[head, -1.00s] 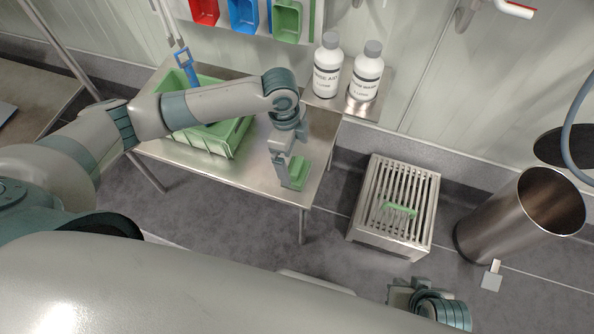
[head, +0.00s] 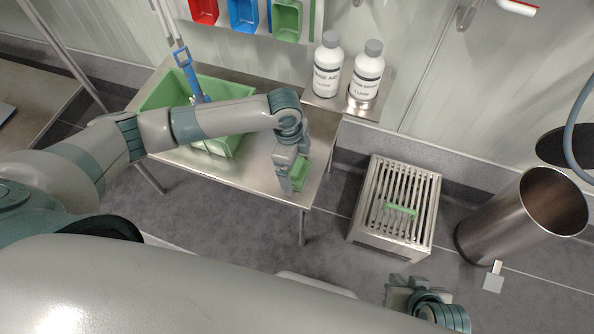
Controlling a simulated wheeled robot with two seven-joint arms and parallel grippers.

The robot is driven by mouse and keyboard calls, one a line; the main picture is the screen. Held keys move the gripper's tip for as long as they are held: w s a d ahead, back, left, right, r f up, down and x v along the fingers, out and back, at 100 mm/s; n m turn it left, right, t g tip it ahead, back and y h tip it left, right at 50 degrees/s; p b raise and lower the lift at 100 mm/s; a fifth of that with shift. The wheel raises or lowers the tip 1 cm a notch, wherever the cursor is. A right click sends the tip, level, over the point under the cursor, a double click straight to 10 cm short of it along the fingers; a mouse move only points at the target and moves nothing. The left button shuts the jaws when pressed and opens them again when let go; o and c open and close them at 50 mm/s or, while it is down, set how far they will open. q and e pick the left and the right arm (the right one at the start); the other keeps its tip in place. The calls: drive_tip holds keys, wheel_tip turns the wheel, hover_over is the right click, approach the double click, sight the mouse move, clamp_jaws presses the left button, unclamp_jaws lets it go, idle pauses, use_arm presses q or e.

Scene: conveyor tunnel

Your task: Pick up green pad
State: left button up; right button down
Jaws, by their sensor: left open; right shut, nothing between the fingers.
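The green pad (head: 299,174) lies on the steel table (head: 245,180) near its front right corner. My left gripper (head: 287,188) points down at the pad, open, and covers its left part. I cannot tell whether the fingers are around the pad or only beside it. My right gripper (head: 402,291) is low at the bottom right, shut and empty, far from the pad and partly hidden by my own body.
A green bin (head: 232,145) with a blue-handled tool (head: 188,72) stands on the table. Two white bottles (head: 327,66) (head: 366,75) stand on a shelf behind. A slatted steel stool (head: 362,222) with a green item (head: 400,210) and a steel bin (head: 500,225) stand right.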

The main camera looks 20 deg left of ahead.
use_arm(q)
drive_tip(key=shift+f, duration=0.25)
drive_tip(key=shift+c, duration=1.3)
drive_tip(key=c, duration=0.9)
drive_tip(key=shift+r, duration=0.15)
